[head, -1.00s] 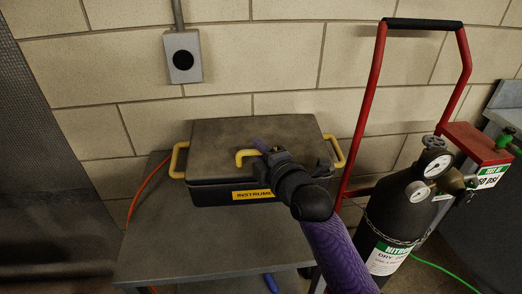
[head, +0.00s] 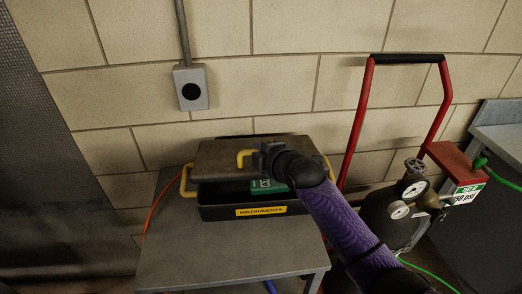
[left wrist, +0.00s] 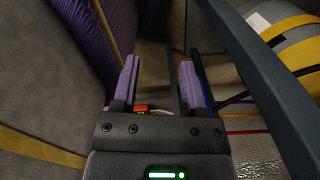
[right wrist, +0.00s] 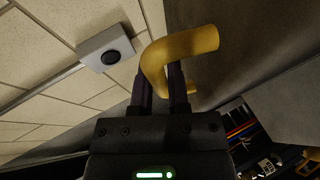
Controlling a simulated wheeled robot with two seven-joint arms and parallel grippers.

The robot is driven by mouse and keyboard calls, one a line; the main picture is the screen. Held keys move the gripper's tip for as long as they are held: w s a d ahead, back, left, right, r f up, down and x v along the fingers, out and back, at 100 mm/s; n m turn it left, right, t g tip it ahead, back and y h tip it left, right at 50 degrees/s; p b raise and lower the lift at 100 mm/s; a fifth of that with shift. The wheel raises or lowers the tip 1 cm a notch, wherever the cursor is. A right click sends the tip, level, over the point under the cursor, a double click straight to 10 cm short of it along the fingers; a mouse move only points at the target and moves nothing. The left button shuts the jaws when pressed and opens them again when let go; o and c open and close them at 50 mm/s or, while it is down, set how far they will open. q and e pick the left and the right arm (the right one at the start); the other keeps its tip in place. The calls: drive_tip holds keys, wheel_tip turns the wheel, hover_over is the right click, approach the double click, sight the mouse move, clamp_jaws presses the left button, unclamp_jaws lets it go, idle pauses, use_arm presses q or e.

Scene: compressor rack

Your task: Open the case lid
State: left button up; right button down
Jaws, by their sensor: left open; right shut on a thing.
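The dark case (head: 222,213), labelled INSTRUMENTS in yellow, stands on the grey table. Its lid (head: 220,158) is tilted up at the front, and a green item (head: 268,186) shows inside. My right gripper (head: 262,158) is at the lid's yellow handle (head: 243,157). In the right wrist view its fingers (right wrist: 163,85) are shut on this handle (right wrist: 180,48), and the case's inside (right wrist: 245,130) shows at the lower right. My left gripper is outside the head view. In the left wrist view its fingers (left wrist: 158,80) are apart with nothing between them.
The grey table (head: 190,246) has bare top in front of the case. A red cart (head: 357,130) with a dark gas cylinder and gauges (head: 413,190) stands close on the right. An orange hose (head: 157,212) hangs at the left.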

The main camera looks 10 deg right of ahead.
drive_tip(key=shift+w+r+g+p, duration=0.25)
drive_tip(key=shift+w+r+g, duration=0.1)
drive_tip(key=shift+r, duration=0.2)
drive_tip(key=shift+w+r+g+p, duration=0.2)
drive_tip(key=shift+w+r+g, duration=0.1)
drive_tip(key=shift+r, duration=0.25)
drive_tip(key=shift+w+r+m+g, duration=0.4)
drive_tip(key=shift+w+g, duration=0.05)
drive_tip(key=shift+w, duration=0.05)
use_arm(q)
drive_tip(key=shift+w+d+r, duration=0.65)
drive_tip(key=shift+w+r, duration=0.15)
drive_tip(key=shift+r, duration=0.05)
use_arm(e)
drive_tip(key=shift+w+r+g, duration=0.4)
drive_tip(key=shift+w+r, duration=0.05)
drive_tip(key=c, duration=0.9)
unclamp_jaws()
